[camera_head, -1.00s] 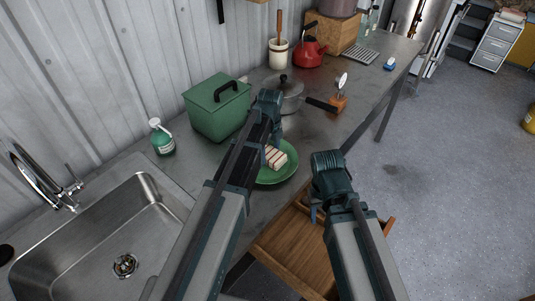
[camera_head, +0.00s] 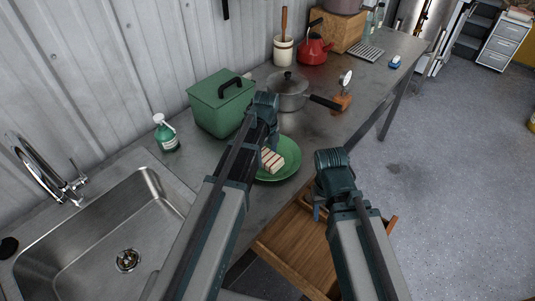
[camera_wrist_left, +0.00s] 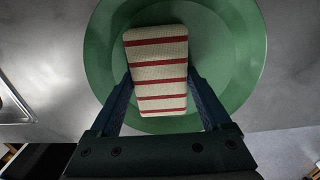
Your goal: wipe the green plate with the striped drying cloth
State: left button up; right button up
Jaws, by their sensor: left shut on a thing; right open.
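The green plate (camera_head: 287,170) lies on the metal counter, partly hidden by my left arm in the head view. It also shows in the left wrist view (camera_wrist_left: 232,55). The striped drying cloth (camera_head: 272,160) is a folded cream block with red stripes. My left gripper (camera_wrist_left: 160,95) is shut on the cloth, one finger at each side, and the cloth is over the plate. I cannot tell whether the cloth touches the plate. My right gripper (camera_head: 317,210) is open and empty, off the counter's front edge above the wooden drawer.
A green box (camera_head: 217,108), a soap bottle (camera_head: 166,134) and a steel sink (camera_head: 90,230) lie left of the plate. The open wooden drawer (camera_head: 295,250) juts out in front.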

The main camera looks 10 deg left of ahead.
pick_arm(q)
jog(key=shift+r, duration=0.15)
notch_tip(320, 180, up, 6)
jog(key=p, duration=0.6)
notch_tip(320, 180, up, 3)
jog(key=p, duration=0.3)
jog(key=shift+f, duration=0.2)
dwell(0.4)
